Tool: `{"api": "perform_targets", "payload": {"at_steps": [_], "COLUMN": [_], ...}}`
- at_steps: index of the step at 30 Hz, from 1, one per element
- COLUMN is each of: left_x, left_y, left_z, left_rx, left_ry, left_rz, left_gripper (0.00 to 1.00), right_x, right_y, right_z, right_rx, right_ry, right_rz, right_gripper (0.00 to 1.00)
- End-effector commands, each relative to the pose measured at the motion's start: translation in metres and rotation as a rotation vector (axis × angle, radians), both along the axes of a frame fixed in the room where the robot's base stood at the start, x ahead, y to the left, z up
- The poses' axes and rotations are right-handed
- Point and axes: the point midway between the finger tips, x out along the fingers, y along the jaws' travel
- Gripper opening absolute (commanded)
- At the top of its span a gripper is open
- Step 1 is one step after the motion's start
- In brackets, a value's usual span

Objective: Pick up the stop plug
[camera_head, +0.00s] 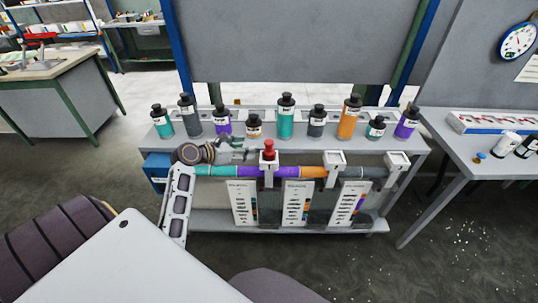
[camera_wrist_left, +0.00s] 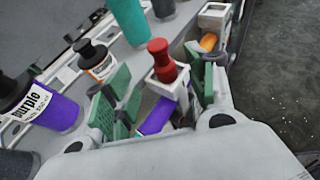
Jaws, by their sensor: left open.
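The stop plug is the red knobbed plug (camera_head: 269,150), seated upright in a white square socket (camera_head: 269,166) at the front edge of the bench. In the left wrist view the red plug (camera_wrist_left: 161,58) stands between and just beyond the green-padded fingers of my left gripper (camera_wrist_left: 165,88). In the head view my left gripper (camera_head: 248,150) reaches in from the left, close to the plug's left side. It is open, with nothing held. I cannot tell whether a finger touches the socket. My right gripper is not in view.
Several capped bottles line the bench behind, including a purple bottle (camera_wrist_left: 55,112) and a small orange-labelled one (camera_wrist_left: 97,62). Two more white sockets (camera_head: 334,160) (camera_head: 397,161) sit to the right along a coloured tube. Label cards (camera_head: 298,203) hang below. A side table (camera_head: 460,140) stands right.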

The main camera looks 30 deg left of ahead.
Motion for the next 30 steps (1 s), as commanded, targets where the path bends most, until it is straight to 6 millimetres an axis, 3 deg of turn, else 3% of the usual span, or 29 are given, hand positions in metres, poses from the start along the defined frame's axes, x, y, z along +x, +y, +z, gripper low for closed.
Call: {"api": "perform_targets", "payload": {"at_steps": [11, 30], "left_x": [0.011, 0.073], "left_y": [-0.003, -0.021], "left_z": [-0.005, -0.031], "left_rx": [0.001, 0.002], "left_ry": [0.000, -0.002], "left_rz": [0.000, -0.001], "left_gripper": [0.56, 0.56], "right_x": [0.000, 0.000], "right_y": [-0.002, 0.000], "right_z": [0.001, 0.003], "right_rx": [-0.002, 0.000], "right_ry": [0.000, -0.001], "right_rz": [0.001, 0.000], "right_gripper": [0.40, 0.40]}}
